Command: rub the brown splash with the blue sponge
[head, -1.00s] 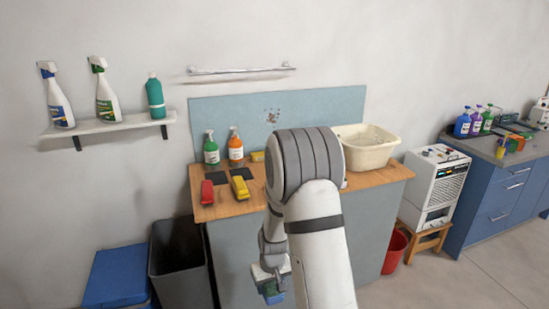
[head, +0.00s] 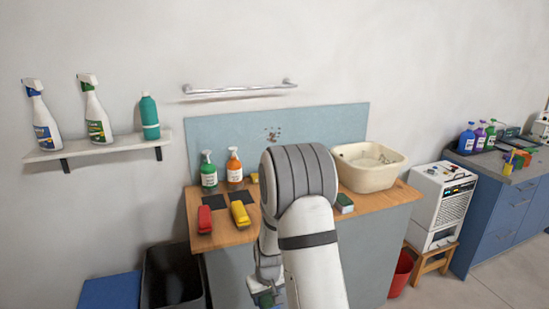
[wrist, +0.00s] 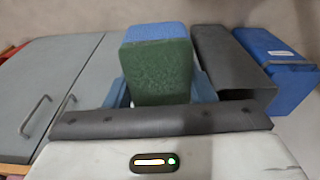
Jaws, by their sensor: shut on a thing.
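The brown splash (head: 272,134) is a small cluster of dark spots on the blue panel behind the wooden counter. My gripper (head: 266,287) hangs low in front of the counter, below its top and well apart from the splash. In the wrist view my gripper (wrist: 160,95) is shut on the blue sponge (wrist: 155,32), which has a dark green face. In the head view only a small green part of the sponge (head: 267,300) shows at the bottom edge. My arm hides part of the counter.
The counter (head: 200,241) holds a green bottle (head: 208,172), an orange bottle (head: 234,170), red (head: 205,219) and yellow (head: 240,213) items, a green-and-white block (head: 344,203) and a cream basin (head: 368,170). A metal rail (head: 240,90) is above. A dark bin (head: 172,280) stands left.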

